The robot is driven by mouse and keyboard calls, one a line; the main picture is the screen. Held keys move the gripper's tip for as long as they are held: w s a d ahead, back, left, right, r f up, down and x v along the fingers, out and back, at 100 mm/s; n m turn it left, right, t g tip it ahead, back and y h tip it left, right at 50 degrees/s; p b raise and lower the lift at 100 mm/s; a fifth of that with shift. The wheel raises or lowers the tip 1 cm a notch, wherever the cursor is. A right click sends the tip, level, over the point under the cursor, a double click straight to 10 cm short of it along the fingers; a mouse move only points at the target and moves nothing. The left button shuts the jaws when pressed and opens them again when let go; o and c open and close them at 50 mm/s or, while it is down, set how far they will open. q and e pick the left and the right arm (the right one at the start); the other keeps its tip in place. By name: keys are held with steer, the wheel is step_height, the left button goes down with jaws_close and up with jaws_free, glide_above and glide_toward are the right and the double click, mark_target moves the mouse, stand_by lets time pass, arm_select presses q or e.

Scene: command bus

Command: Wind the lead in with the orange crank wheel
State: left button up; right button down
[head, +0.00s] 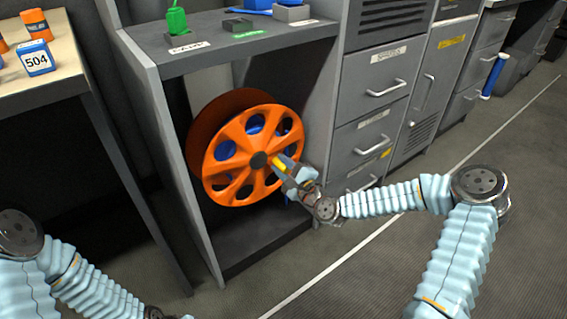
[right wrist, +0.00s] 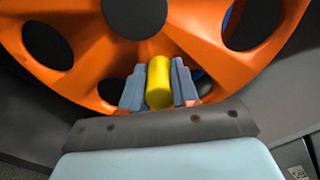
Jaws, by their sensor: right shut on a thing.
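The orange crank wheel (head: 227,163) stands upright in an open bay of the grey cabinet, with a dark hub and round holes. Blue lead shows through some of the holes. A yellow crank handle (head: 279,164) sticks out from the wheel to the right of the hub. My right gripper (head: 284,168) is shut on this handle. In the right wrist view the yellow handle (right wrist: 159,82) sits between both fingers, below the hub. My left arm shows at the lower left of the head view, but its gripper is out of view.
Grey drawers with handles (head: 386,88) stand right of the bay. The bay's left side panel (head: 172,165) is close to the wheel. Green and blue items lie on the shelf (head: 215,50) above. A table (head: 60,75) with a 504 block (head: 37,58) stands left.

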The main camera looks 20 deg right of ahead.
steer(key=shift+a+f+m, duration=0.1)
steer(key=shift+f+m, duration=0.1)
steer(key=shift+m, duration=0.1)
stand_by(0.4)
steer(key=c, duration=0.8)
jaws_free()
steer(key=shift+c, duration=0.2)
steer(key=p+v, duration=0.2)
steer(key=v, duration=1.2)
